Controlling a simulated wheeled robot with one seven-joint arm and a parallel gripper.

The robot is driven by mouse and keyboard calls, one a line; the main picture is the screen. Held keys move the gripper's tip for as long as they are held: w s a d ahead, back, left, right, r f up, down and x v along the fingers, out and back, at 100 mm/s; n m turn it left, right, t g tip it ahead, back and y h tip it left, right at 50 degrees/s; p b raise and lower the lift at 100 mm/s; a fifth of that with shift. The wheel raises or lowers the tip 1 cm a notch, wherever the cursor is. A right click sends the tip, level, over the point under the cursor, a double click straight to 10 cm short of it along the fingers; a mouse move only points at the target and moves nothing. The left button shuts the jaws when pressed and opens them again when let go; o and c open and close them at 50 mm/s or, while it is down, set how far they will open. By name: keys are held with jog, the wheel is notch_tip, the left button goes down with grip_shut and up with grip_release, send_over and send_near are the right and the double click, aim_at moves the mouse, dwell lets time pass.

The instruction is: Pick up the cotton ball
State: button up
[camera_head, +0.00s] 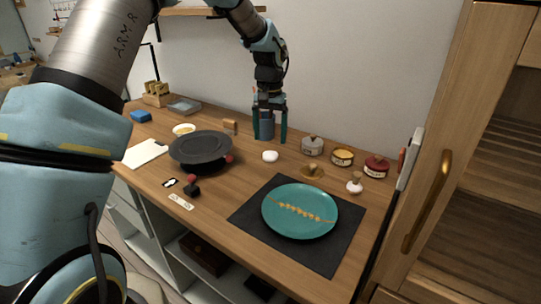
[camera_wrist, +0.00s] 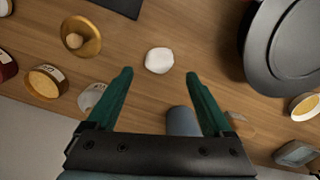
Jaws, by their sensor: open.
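My gripper (camera_head: 270,140) points down, a little behind the cotton ball. Its two green fingers are spread wide in the wrist view (camera_wrist: 160,74), with nothing held between them. A grey-blue cylinder (camera_wrist: 182,121) shows between the fingers, nearer the palm.
A dark round turntable (camera_head: 200,148) stands left of the cotton ball. Several small jars, including a grey-lidded jar (camera_head: 312,146), stand to the right. A teal plate (camera_head: 300,197) with a gold seam rests on a black mat (camera_head: 253,218) in front. Bare wood surrounds the cotton ball.

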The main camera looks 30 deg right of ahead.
aim_at(271, 152)
jog(key=shift+w+d+f+p, duration=0.15)
jog(key=shift+f+p, duration=0.95)
jog(key=shift+f, duration=1.5)
grip_shut()
